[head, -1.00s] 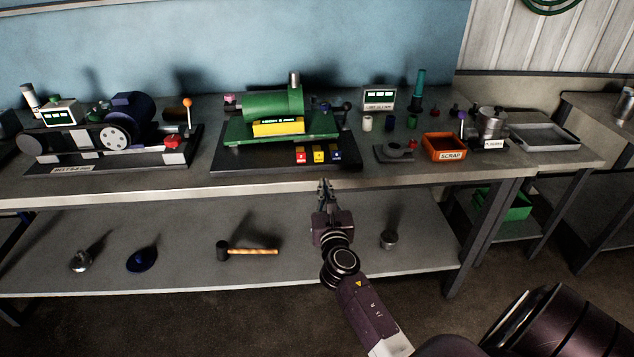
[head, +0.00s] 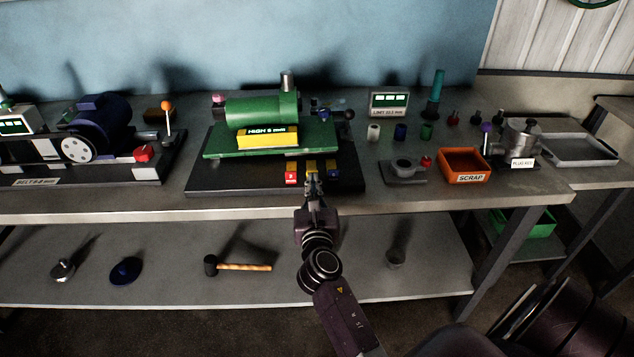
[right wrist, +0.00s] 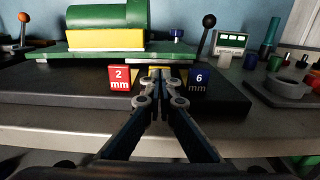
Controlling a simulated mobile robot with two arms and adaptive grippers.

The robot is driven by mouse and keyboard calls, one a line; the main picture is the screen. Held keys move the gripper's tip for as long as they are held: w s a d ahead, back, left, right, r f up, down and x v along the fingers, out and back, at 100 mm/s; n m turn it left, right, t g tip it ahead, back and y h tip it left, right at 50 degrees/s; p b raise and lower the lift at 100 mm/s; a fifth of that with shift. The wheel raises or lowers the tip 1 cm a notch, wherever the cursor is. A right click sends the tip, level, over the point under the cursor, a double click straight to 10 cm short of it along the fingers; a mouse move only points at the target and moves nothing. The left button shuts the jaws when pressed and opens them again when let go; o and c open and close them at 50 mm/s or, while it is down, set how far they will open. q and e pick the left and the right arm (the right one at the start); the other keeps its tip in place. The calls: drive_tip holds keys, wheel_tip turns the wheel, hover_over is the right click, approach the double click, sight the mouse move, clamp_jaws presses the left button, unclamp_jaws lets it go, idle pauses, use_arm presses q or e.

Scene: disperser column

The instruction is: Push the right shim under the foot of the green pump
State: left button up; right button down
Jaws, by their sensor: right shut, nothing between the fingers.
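The green pump (head: 262,109) sits on a green plate (head: 216,150) above a black base (head: 225,180); it also shows in the right wrist view (right wrist: 105,15). A yellow sign (head: 268,138) on its front appears to read "HIGH 6 mm". At the base's front stand a red shim marked 2 mm (head: 291,178), a yellow one (right wrist: 160,69) and a blue one marked 6 mm (right wrist: 199,80). My right gripper (head: 313,177) is shut and empty, its tips in front of the yellow shim and largely hiding it. Whether they touch is unclear. My left gripper is out of view.
A black-knobbed lever (right wrist: 209,20) rises right of the pump. A grey holder (head: 404,170) and an orange scrap bin (head: 466,165) stand further right. A belt machine (head: 90,140) is at left. A mallet (head: 238,266) lies on the lower shelf.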

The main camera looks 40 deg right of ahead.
drive_tip(key=shift+s+a+r, duration=0.1)
drive_tip(key=shift+a, duration=0.05)
drive_tip(key=shift+w, duration=0.3)
drive_tip(key=x, duration=0.4)
drive_tip(key=shift+s, duration=0.1)
